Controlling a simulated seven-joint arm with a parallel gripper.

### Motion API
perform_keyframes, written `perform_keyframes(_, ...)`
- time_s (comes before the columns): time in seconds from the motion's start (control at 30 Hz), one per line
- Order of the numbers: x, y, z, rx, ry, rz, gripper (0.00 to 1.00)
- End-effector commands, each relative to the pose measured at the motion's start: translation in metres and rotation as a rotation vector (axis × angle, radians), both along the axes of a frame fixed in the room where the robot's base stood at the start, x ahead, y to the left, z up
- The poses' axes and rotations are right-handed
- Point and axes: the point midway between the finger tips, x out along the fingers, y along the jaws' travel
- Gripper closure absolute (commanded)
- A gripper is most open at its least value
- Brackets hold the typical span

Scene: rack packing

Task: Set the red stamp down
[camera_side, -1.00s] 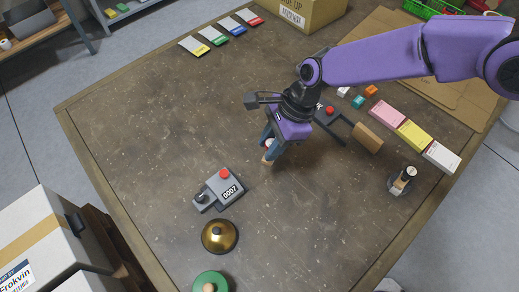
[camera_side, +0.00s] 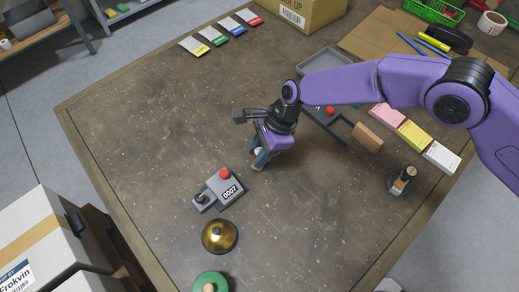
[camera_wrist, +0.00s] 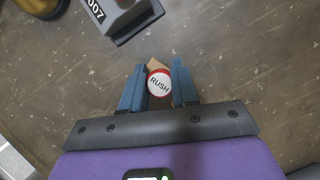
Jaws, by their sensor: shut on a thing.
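The red stamp (camera_wrist: 159,84) has a round white top with a red rim and the word RUSH. A bit of its wooden part shows beyond the top. My gripper (camera_wrist: 158,90) is shut on it, one blue finger on each side. In the side view the stamp (camera_side: 257,168) shows only as a small wooden end below my gripper (camera_side: 261,158). It is low over the bare table, right of the numbering device. I cannot tell whether it touches the table.
The grey numbering device (camera_side: 220,189) with a red button is close at left. A brass bell (camera_side: 219,236) and a green-based object (camera_side: 211,284) stand nearer the front. A grey tray (camera_side: 325,65), a wooden block (camera_side: 367,138) and a dark-based stamp (camera_side: 402,181) are at right.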

Motion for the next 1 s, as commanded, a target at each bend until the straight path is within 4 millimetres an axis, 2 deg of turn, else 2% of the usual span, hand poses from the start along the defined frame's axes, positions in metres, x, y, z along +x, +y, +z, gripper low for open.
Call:
perform_keyframes(0.17, 0.0, 0.0, -0.002, 0.0, 0.0, 0.0, 1.0)
perform_keyframes(0.2, 0.0, 0.0, -0.003, 0.0, 0.0, 0.0, 0.68)
perform_keyframes(0.27, 0.0, 0.0, -0.003, 0.0, 0.0, 0.0, 0.48)
perform_keyframes(0.3, 0.0, 0.0, -0.003, 0.0, 0.0, 0.0, 0.45)
perform_keyframes(0.67, 0.0, 0.0, 0.002, 0.0, -0.001, 0.0, 0.45)
perform_keyframes(0.87, 0.005, -0.008, 0.025, 0.002, -0.002, -0.001, 0.45)
perform_keyframes(1.0, 0.008, -0.018, 0.05, 0.003, -0.002, 0.0, 0.45)
